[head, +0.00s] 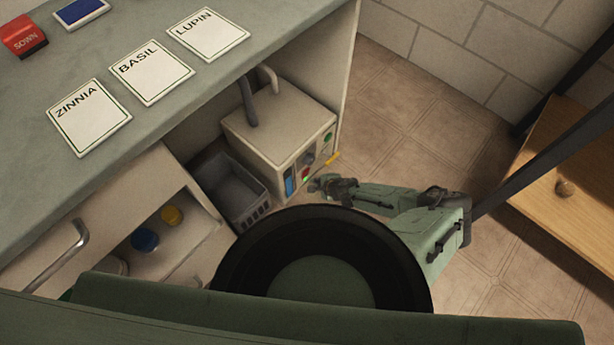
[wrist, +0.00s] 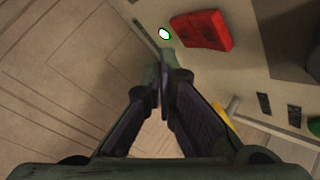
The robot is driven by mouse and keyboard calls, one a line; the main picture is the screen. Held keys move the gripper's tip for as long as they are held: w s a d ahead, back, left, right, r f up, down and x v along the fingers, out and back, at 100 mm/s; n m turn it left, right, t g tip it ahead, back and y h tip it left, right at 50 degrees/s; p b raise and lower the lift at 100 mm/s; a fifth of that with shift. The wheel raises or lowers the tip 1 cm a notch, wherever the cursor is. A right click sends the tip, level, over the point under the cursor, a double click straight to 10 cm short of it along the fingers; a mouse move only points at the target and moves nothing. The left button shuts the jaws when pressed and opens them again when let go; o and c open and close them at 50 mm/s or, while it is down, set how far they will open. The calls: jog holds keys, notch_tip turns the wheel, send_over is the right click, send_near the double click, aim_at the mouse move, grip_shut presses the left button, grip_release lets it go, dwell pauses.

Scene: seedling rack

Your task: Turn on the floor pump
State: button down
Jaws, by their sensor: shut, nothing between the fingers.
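The floor pump (head: 265,125) is a beige box on the floor under the bench, with pipes on top. Its front panel carries a blue strip, small coloured parts and a yellow piece (head: 333,158). In the wrist view the panel shows a red raised part (wrist: 203,30) and a bright, green-rimmed light (wrist: 164,33). My gripper (head: 316,184) is in front of the panel's lower part, close to it. In the wrist view its fingers (wrist: 161,75) are together and empty, with the tips just below the light and left of the red part. Contact cannot be told.
A grey basket (head: 235,190) stands left of the pump. An open drawer (head: 185,260) holds blue and yellow lidded items. Labelled cards lie on the bench top (head: 130,170). A wooden cabinet (head: 570,160) stands at right. Tiled floor (head: 400,130) is clear between.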

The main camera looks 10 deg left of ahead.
jog(key=shift+s+d+r+p, duration=0.15)
jog(key=shift+s+d, duration=0.6)
jog(key=shift+d, duration=0.25)
jog(key=shift+s+d+r+p, duration=0.15)
jog(key=shift+s+d, duration=0.55)
jog(key=shift+d, duration=0.3)
